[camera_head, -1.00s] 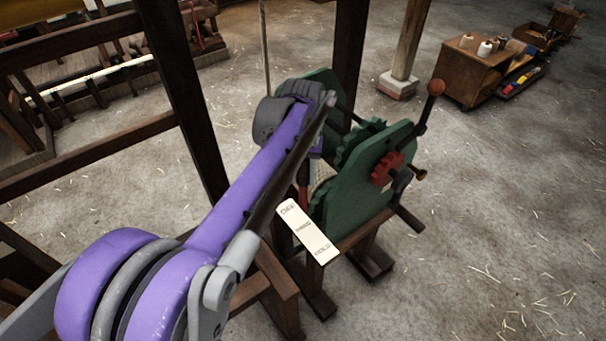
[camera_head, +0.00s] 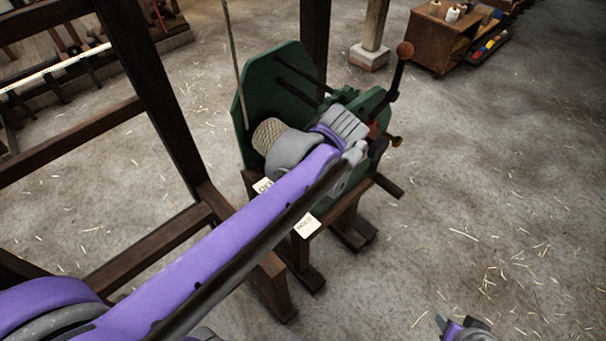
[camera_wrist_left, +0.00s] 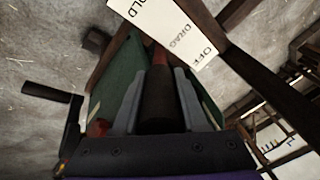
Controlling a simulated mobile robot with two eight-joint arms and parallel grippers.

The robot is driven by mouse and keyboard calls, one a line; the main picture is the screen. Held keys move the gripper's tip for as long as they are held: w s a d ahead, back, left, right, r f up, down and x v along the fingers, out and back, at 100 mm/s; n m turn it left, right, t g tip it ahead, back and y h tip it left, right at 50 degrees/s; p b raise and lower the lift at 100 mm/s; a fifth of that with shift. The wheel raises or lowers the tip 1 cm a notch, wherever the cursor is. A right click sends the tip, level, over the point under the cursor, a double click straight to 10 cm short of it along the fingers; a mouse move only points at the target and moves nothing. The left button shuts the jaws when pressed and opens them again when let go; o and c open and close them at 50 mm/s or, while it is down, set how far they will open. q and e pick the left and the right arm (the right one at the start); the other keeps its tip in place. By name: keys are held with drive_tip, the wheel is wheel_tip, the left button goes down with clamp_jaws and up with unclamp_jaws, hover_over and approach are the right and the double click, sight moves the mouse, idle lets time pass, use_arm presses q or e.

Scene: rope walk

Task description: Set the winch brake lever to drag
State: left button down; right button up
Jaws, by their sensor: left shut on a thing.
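The green winch (camera_head: 270,75) stands on a dark wooden frame. In the left wrist view, my left gripper (camera_wrist_left: 162,74) is shut on the dark grip of the brake lever (camera_wrist_left: 158,105), with a finger on each side. The lever's red shaft runs up toward the white label plate (camera_wrist_left: 165,22), which reads HOLD, DRAG and OFF. The shaft meets the plate's edge near its middle; the exact mark is unclear. Part of my right gripper (camera_head: 460,327) shows at the bottom edge.
The crank with a brown knob (camera_head: 405,50) rises at the winch's right side. Rope (camera_head: 268,134) is wound on the drum. Dark wooden posts (camera_head: 150,90) stand to the left. A wooden cabinet (camera_head: 437,40) stands at the back.

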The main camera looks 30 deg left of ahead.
use_arm(q)
drive_tip(key=shift+c, duration=2.2)
unclamp_jaws()
drive_tip(key=v, duration=1)
drive_tip(key=shift+d+r+p, duration=0.1)
drive_tip(key=shift+r+p, duration=0.25)
drive_tip(key=shift+r, duration=0.05)
